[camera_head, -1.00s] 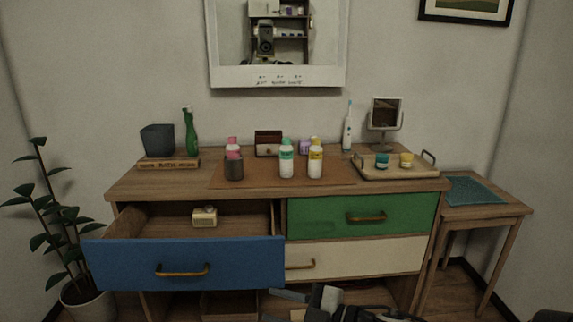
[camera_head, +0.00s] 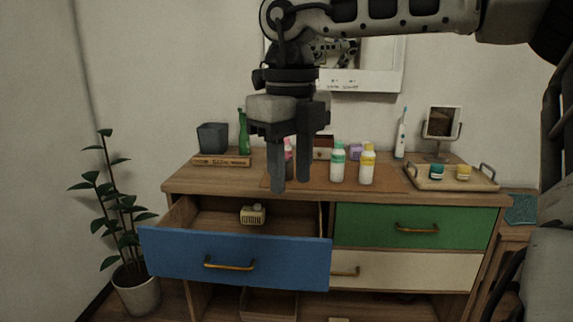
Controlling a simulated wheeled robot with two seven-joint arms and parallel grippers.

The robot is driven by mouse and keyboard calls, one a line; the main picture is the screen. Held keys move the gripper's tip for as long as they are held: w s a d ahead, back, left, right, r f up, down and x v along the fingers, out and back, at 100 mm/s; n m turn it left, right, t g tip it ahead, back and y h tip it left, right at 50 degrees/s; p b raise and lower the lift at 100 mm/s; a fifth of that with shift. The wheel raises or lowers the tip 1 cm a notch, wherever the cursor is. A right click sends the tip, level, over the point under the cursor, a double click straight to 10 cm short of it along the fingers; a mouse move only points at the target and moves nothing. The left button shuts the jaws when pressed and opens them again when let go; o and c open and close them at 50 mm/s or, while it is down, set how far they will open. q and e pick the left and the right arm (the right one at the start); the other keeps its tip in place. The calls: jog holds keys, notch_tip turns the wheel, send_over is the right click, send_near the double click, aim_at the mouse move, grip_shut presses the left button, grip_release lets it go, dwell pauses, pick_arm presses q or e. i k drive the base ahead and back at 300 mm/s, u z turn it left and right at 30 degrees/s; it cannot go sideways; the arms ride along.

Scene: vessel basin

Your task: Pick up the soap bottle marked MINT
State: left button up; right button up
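A white bottle with a mint-green band and cap (camera_head: 338,163) stands upright on the brown mat on the dresser top; its lettering is too small to read. A similar bottle with a yellow band (camera_head: 367,165) stands just to its right. A pink bottle (camera_head: 288,146) is partly hidden behind my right gripper. My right gripper (camera_head: 290,186) hangs fingers down, left of the green-banded bottle, in front of the pink one in the picture. Its two fingers are apart with nothing between them. My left gripper is out of view.
The blue drawer (camera_head: 235,259) is pulled out, with a small cream box (camera_head: 252,214) inside. A tray (camera_head: 452,181) with two small jars stands right. A toothbrush (camera_head: 401,132), mirror (camera_head: 442,124), green bottle (camera_head: 243,132) and dark bin (camera_head: 212,137) stand along the back.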

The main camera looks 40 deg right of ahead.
aim_at(338, 154)
jog(key=u, duration=2.85)
jog(key=k, duration=2.75)
jog(key=z, duration=1.95)
jog(key=i, duration=1)
jog(key=z, duration=0.05)
